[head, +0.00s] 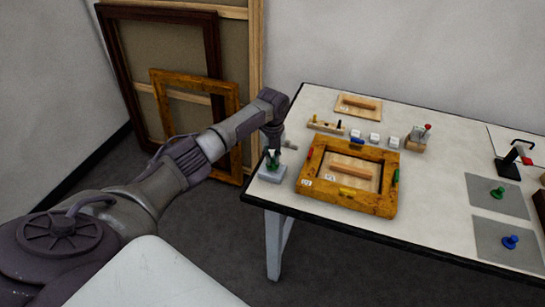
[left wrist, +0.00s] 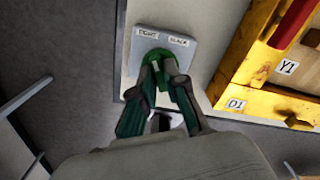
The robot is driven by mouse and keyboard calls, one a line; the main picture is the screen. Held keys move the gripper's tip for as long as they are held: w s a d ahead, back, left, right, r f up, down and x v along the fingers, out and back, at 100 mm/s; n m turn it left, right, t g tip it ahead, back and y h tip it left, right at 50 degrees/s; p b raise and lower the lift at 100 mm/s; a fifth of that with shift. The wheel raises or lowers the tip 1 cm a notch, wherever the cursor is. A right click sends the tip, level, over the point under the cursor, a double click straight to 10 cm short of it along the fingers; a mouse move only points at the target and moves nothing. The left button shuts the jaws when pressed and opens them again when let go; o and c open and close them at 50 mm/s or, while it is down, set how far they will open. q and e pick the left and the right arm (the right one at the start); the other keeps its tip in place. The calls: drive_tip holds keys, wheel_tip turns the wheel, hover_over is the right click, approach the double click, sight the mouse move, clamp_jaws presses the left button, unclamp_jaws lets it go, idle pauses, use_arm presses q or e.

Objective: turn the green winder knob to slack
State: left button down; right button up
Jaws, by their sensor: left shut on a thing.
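The green winder knob (left wrist: 154,57) sits on a pale grey block (left wrist: 187,52) at the table's left corner. In the left wrist view the block carries two labels, TIGHT on the left and SLACK on the right. My left gripper (left wrist: 160,70) reaches down over the knob, with its fingertips closed on it. In the head view the left gripper (head: 272,157) stands above the same block (head: 271,174), and its fingers mostly hide the knob. I cannot tell which label the knob points to. My right gripper is not in view.
A yellow-brown frame (head: 312,189) with coloured clips lies just right of the block. Several small white blocks and a wooden rack (head: 326,127) stand behind it. Green (head: 497,193) and blue (head: 510,242) knobs are on grey mats at right. Large frames (head: 113,50) lean on the wall.

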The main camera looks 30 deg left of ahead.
use_arm(q)
drive_tip(key=shift+n, duration=0.3)
